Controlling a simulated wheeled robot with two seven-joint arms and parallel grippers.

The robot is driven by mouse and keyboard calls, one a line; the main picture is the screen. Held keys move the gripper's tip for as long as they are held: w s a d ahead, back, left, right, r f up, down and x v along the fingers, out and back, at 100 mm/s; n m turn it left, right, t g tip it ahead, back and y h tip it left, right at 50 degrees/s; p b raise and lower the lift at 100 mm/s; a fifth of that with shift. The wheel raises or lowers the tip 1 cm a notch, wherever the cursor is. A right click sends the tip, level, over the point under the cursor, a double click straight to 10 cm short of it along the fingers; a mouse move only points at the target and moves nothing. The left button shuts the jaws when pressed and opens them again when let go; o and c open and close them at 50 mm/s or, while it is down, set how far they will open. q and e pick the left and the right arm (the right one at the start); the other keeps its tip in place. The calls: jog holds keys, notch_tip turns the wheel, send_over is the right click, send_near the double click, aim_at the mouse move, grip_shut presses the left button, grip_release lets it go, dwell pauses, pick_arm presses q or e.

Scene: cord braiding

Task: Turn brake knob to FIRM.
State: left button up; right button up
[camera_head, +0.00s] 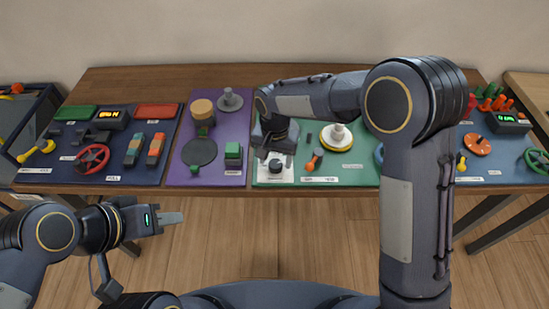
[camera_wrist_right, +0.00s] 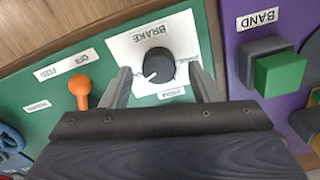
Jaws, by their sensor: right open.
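The brake knob (camera_wrist_right: 157,66) is a black round knob with a white pointer line, on a white plate (camera_wrist_right: 122,44) labelled BRAKE. In the head view the knob (camera_head: 275,165) sits at the front left of the green panel. My right gripper (camera_wrist_right: 160,80) is open, with one finger on each side of the knob; I cannot tell whether they touch it. In the head view the right gripper (camera_head: 274,150) is above the knob. The small label by the knob is too blurred to read. My left gripper (camera_head: 170,218) is in front of the table, away from the panels; its finger gap cannot be made out.
An orange lever (camera_wrist_right: 80,90) stands beside the plate on the green panel. A green block (camera_wrist_right: 280,74) labelled BAND is on the purple panel at the other side. A white and yellow disc (camera_head: 337,137) lies further right. The floor before the table is clear.

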jog(key=shift+f, duration=0.5)
jog(key=shift+c, duration=0.5)
jog(key=c, duration=0.9)
jog(key=shift+n, duration=0.4)
jog(key=n, duration=0.6)
jog(key=shift+b, duration=0.3)
jog(key=n, duration=0.6)
jog(key=shift+n, duration=0.4)
